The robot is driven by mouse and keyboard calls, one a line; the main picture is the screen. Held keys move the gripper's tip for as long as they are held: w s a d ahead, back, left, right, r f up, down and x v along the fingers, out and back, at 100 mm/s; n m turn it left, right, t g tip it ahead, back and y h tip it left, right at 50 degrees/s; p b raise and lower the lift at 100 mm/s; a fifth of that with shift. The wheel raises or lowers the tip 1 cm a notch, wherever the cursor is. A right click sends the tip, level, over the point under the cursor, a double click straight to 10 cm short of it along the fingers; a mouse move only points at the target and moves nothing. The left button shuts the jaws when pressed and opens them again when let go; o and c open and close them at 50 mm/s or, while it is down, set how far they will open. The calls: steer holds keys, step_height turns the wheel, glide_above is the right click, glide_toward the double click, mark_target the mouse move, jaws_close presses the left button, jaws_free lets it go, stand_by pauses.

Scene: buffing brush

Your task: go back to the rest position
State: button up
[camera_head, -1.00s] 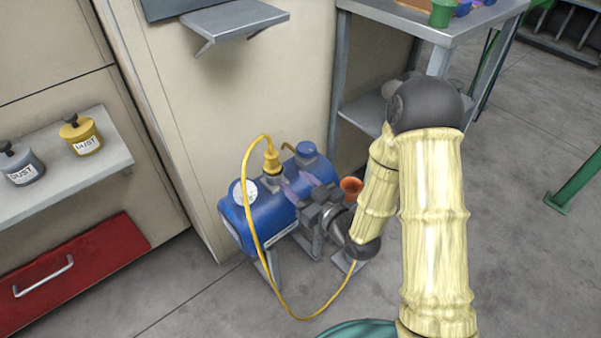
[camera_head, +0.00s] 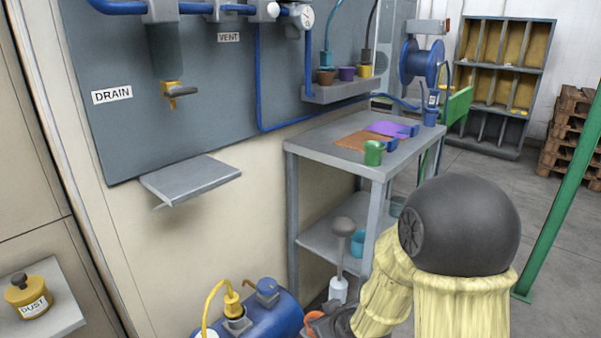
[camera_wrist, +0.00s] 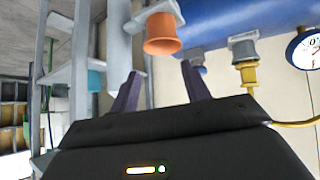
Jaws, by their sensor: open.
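My gripper (camera_wrist: 160,88) shows in the wrist view with its two dark fingers apart and nothing between them. An orange cup-shaped piece (camera_wrist: 162,35) is beyond the fingertips, apart from them. The blue tank (camera_wrist: 225,15) is above and to the right in that view, with a yellow-and-grey fitting (camera_wrist: 246,62) and a gauge (camera_wrist: 305,48). In the head view my arm is at the lower right, its gripper mostly hidden at the bottom edge near the blue tank (camera_head: 265,318).
A grey metal table (camera_head: 330,128) with a green cup (camera_head: 373,152) stands behind my arm. A wall panel (camera_head: 225,75) with blue pipes and a small shelf (camera_head: 190,178) is at left. A green post (camera_head: 560,190) is at right. Open floor lies between table and post.

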steer(key=s+d+r+m+g+h+p, duration=0.25)
steer(key=s+d+r, duration=0.2)
steer(key=s, duration=0.25)
steer(key=s+d+r+m+g+h+p, duration=0.1)
steer(key=s+d+r+m+g, duration=0.25)
steer(key=s+d, duration=0.2)
steer(key=w+p+v, duration=0.2)
steer(key=p+v, duration=1)
steer(key=w+r+p+v, duration=0.1)
steer(key=w+p+v, duration=0.2)
steer(key=p+v, duration=0.9)
steer(key=w+r+p+v, duration=0.1)
steer(key=w+p+v, duration=0.2)
steer(key=p+v, duration=0.9)
steer(key=shift+s+r+p, duration=0.3)
steer(key=shift+p, duration=0.6)
steer(key=shift+s, duration=0.1)
